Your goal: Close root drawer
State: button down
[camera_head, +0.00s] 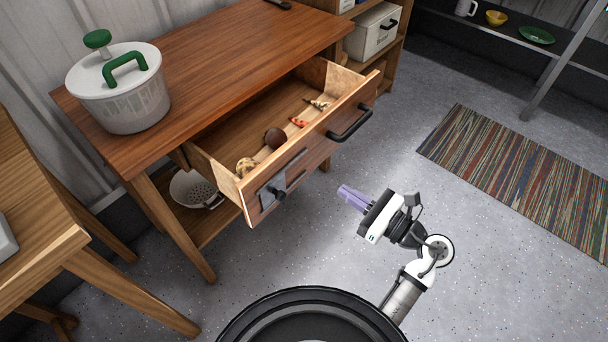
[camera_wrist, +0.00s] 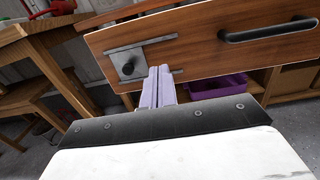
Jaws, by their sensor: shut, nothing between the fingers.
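The wooden drawer (camera_head: 318,132) is pulled out of the table in the head view. Inside it lie a brown round root (camera_head: 275,138), a knobbly tan one (camera_head: 246,167) and small red and pale pieces. Its front has a black bar handle (camera_head: 352,124) and a metal latch plate with a dark knob (camera_head: 278,192). In the wrist view the drawer front (camera_wrist: 200,45) fills the upper part, with the handle (camera_wrist: 268,31) at right and the knob (camera_wrist: 128,68) at left. My gripper (camera_head: 345,193) is shut and empty, in front of the drawer; its lilac fingers (camera_wrist: 159,72) point toward the front. Contact cannot be told.
A salad spinner (camera_head: 120,95) stands on the tabletop (camera_head: 235,50). A white colander (camera_head: 190,188) sits on the lower shelf. Another wooden table (camera_head: 35,200) is at left. A striped rug (camera_head: 530,175) lies on the right floor. A purple bin (camera_wrist: 218,86) shows below the drawer.

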aim_at(294, 164)
jog(key=x, duration=0.4)
jog(key=p+x, duration=0.1)
jog(key=x, duration=0.3)
jog(key=f+p+x, duration=0.1)
jog(key=x, duration=0.3)
jog(key=shift+a, duration=0.4)
jog(key=x, duration=1.6)
jog(key=f+x, duration=0.1)
jog(key=x, duration=0.7)
jog(key=shift+w+a, duration=0.1)
jog(key=shift+w, duration=0.1)
jog(key=shift+s, duration=0.1)
